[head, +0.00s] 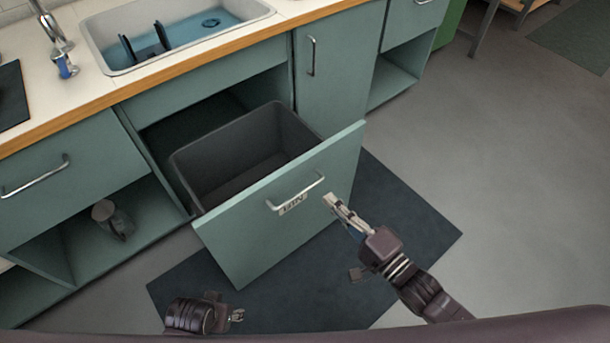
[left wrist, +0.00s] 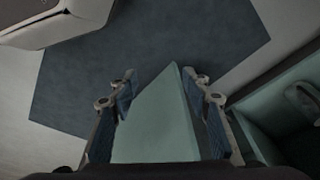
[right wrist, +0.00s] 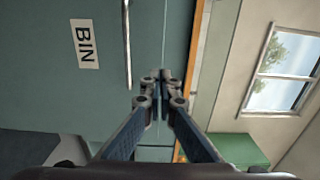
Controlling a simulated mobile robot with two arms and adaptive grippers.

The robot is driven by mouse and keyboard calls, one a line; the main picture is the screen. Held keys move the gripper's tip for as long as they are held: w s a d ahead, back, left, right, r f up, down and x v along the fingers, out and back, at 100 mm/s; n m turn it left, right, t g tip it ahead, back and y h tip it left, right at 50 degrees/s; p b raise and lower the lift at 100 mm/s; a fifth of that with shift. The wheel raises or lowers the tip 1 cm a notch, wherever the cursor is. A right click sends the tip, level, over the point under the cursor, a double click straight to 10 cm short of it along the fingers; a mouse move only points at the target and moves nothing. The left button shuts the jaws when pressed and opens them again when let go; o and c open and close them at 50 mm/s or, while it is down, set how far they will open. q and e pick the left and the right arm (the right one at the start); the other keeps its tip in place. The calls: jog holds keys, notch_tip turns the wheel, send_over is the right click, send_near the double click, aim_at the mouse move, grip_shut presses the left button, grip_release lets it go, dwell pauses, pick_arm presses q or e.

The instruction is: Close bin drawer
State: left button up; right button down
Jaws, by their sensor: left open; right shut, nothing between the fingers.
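The bin drawer is pulled out from the cabinet; its teal front (head: 300,225) has a metal handle (head: 297,194) and a BIN label (head: 293,205). A dark grey bin (head: 243,150) sits inside and looks empty. My right gripper (head: 331,201) is shut and empty, near the handle's right end. In the right wrist view its fingertips (right wrist: 160,80) point at the drawer front, with the label (right wrist: 84,44) and handle (right wrist: 127,40) at upper left. My left gripper (head: 237,316) is open, low in front of the drawer. A teal panel (left wrist: 160,125) shows between its fingers (left wrist: 163,82); depth is unclear.
A dark mat (head: 400,225) lies under the drawer. The counter above holds a sink (head: 180,35) with a dark rack. An open shelf at left holds a metal container (head: 113,219). The grey floor (head: 500,140) at right is clear.

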aim_at(298, 167)
jog(key=b+x, duration=0.1)
jog(key=x, duration=0.8)
jog(key=shift+w+a+f, duration=0.1)
jog(key=shift+w+a, duration=0.05)
jog(key=shift+w, duration=0.15)
pick_arm(q)
jog(key=w+v, duration=0.1)
jog(key=v, duration=0.4)
jog(key=shift+w+r, duration=0.45)
jog(key=shift+r, duration=0.1)
pick_arm(e)
jog(key=shift+w+a, duration=0.3)
jog(key=shift+w, duration=0.1)
